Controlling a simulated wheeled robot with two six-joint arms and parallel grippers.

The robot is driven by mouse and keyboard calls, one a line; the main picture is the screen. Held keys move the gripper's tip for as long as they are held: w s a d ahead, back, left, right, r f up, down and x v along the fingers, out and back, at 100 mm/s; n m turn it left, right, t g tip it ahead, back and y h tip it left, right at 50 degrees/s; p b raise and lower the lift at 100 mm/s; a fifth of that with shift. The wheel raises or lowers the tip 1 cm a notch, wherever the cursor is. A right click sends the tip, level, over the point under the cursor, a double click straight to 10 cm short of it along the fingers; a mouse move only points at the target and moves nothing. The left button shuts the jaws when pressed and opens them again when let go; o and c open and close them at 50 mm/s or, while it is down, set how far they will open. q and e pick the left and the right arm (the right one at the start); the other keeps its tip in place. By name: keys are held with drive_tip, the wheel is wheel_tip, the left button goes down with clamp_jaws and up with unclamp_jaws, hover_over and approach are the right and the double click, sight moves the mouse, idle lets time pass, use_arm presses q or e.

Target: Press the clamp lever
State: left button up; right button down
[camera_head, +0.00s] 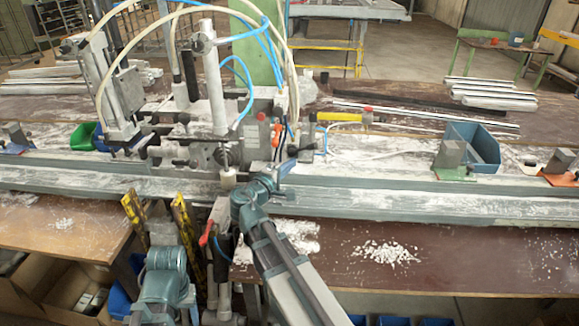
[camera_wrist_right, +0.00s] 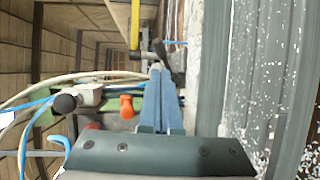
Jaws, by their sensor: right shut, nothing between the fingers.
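My right gripper (camera_head: 287,166) reaches over the rail of the profile clamp, its blue fingers shut and empty. In the right wrist view its fingertips (camera_wrist_right: 161,72) point at a dark lever-like part (camera_wrist_right: 168,56), which looks like the clamp lever; I cannot tell whether they touch. That part also shows in the head view (camera_head: 304,145), just beyond the fingertips. An orange knob (camera_head: 277,130) stands to its left and also shows left of the fingers in the wrist view (camera_wrist_right: 126,106). My left arm shows at the lower left, its gripper not visible.
The clamp machine (camera_head: 205,150) with hoses stands left of my right gripper. A yellow tool (camera_head: 340,117) lies behind it. A blue bin (camera_head: 472,145) stands at right. A red handle (camera_head: 207,233) juts out below the rail. White chips litter the bench (camera_head: 450,270).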

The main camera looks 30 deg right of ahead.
sight(311, 148)
use_arm(q)
drive_tip(key=shift+f+b, duration=0.5)
drive_tip(key=shift+f, duration=0.1)
use_arm(e)
drive_tip(key=x, duration=1)
drive_tip(key=shift+w+d, duration=0.2)
drive_tip(key=shift+d, duration=0.05)
drive_tip(key=shift+s, duration=0.1)
